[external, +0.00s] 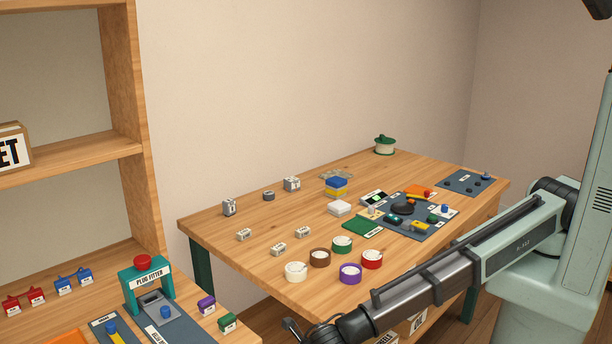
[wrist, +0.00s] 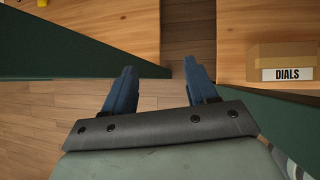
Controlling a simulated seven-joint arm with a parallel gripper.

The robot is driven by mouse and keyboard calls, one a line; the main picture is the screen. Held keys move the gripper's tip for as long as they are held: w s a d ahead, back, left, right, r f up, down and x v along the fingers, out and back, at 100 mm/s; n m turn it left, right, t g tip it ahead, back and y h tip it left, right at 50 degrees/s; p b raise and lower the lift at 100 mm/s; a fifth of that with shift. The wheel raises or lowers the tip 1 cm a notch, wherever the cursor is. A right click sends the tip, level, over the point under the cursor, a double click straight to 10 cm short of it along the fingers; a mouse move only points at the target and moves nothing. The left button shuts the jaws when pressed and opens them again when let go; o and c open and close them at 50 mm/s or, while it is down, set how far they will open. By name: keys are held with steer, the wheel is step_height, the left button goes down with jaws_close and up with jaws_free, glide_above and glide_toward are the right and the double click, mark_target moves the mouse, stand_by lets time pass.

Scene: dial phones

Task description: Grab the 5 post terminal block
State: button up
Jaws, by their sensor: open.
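Three small pale blocks with labels lie on the wooden table in the external view: a left one (external: 243,234), a front one (external: 278,247) and a right one (external: 302,232). They may be terminal blocks, but their labels and posts are too small to read, so I cannot tell which has 5 posts. My gripper (external: 292,328) is low in front of the table's near edge, apart from the blocks. The wrist view shows my gripper (wrist: 160,85) open, with two blue fingers apart and nothing between them. No terminal block shows in the wrist view.
The table (external: 235,257) also holds wire spools (external: 296,271), two grey cubes (external: 229,207) and a dark mat (external: 440,232) with parts. A bench with a plug fitter (external: 145,275) stands at the left. A DIALS box (wrist: 285,65) and wooden floor (wrist: 50,110) show in the wrist view.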

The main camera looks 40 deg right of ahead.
steer(key=w+r+m, duration=0.2)
steer(key=w+r, duration=0.3)
steer(key=r, duration=0.5)
step_height(320, 180, up, 22)
steer(key=m+g+h, duration=0.2)
steer(key=m+g, duration=0.5)
steer(key=m, duration=0.9)
glide_above(244, 231)
steer(key=f, duration=0.8)
steer(key=shift+w+a, duration=0.1)
steer(key=shift+a, duration=0.25)
steer(key=shift+d+f, duration=0.15)
steer(key=shift+f, duration=1.2)
steer(key=shift+d+f, duration=0.1)
steer(key=shift+f, duration=1.2)
steer(key=shift+c, duration=0.4)
jaws_close()
